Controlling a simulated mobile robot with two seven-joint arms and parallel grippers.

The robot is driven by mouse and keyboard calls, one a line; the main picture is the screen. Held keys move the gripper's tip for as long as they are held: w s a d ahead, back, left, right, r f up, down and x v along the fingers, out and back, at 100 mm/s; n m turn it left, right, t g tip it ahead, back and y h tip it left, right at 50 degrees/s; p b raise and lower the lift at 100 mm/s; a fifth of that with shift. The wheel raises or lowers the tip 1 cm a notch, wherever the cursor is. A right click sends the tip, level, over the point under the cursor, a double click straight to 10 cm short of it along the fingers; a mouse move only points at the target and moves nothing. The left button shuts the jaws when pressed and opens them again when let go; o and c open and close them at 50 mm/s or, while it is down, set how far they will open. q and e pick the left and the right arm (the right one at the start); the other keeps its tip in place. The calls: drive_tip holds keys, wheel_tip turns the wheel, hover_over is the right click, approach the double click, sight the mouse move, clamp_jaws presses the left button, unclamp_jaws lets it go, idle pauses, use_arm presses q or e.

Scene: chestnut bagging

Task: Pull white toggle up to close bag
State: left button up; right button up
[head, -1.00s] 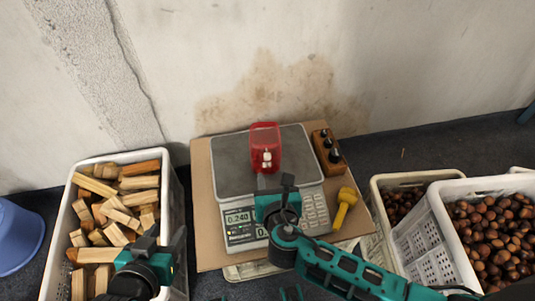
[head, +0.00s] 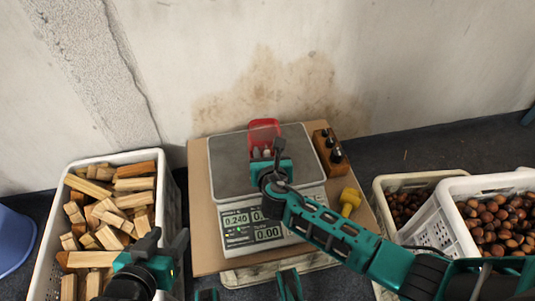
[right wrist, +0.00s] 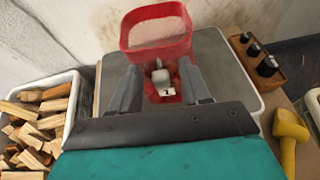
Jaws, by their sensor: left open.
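The red mesh bag (head: 264,129) stands on the scale's grey plate (head: 229,168), its mouth open at the top. It also shows in the right wrist view (right wrist: 157,27). The white toggle (right wrist: 162,77) is at the front of the bag, between the fingers of my right gripper (right wrist: 160,67). These fingers are apart, one on each side of it, with gaps visible. In the head view my right gripper (head: 267,151) hides the bag's lower part. My left gripper (head: 166,240) is open and empty, over the right edge of the wood crate.
The scale's display (head: 252,228) faces front. A wooden block with dark weights (head: 331,152) and a yellow tool (head: 350,201) lie right of the scale. A white crate of wood pieces (head: 44,225) stands left. Crates of chestnuts (head: 495,220) stand right.

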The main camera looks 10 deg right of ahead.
use_arm(q)
drive_tip(key=shift+a+f, duration=0.1)
use_arm(e)
clamp_jaws()
idle(0.3)
drive_tip(key=shift+r, duration=0.1)
wheel_tip(320, 180, up, 4)
drive_tip(key=p, duration=0.5)
drive_tip(key=shift+r, duration=0.2)
drive_tip(key=shift+r+p, duration=0.25)
drive_tip(key=shift+p, duration=0.1)
use_arm(q)
drive_tip(key=shift+s+a+r+y, duration=0.1)
drive_tip(key=shift+a+r, duration=0.1)
drive_tip(key=shift+r, duration=0.35)
drive_tip(key=shift+s+a+r+y, duration=0.1)
drive_tip(key=shift+s+a+r, duration=0.1)
drive_tip(key=shift+r, duration=0.3)
drive_tip(key=shift+s+a+r+y, duration=0.1)
drive_tip(key=shift+a+r, duration=0.1)
drive_tip(key=shift+r, duration=0.35)
use_arm(e)
drive_tip(key=shift+f, duration=0.1)
unclamp_jaws()
use_arm(q)
drive_tip(key=shift+r, duration=0.1)
